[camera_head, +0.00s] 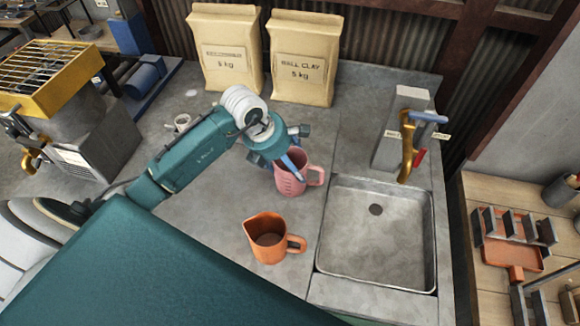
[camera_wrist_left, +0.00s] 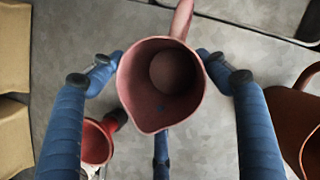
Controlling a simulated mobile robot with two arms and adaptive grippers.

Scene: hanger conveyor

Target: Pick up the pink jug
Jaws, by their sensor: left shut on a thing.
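The pink jug (camera_head: 289,183) is on the grey counter left of the sink, upright, with its handle to the right. My left gripper (camera_head: 283,164) reaches over it from the left and covers part of its rim. In the left wrist view the jug (camera_wrist_left: 163,90) is seen from above, open and empty, with its handle at the top. The blue fingers of the left gripper (camera_wrist_left: 163,72) close on its two sides. I cannot tell whether its base touches the counter. My right gripper is not in view.
An orange jug (camera_head: 268,240) stands close in front of the pink one. A sink (camera_head: 376,236) with a brass tap (camera_head: 408,150) lies to the right. Two clay bags (camera_head: 306,58) stand behind. A small red vessel (camera_wrist_left: 97,143) shows in the wrist view.

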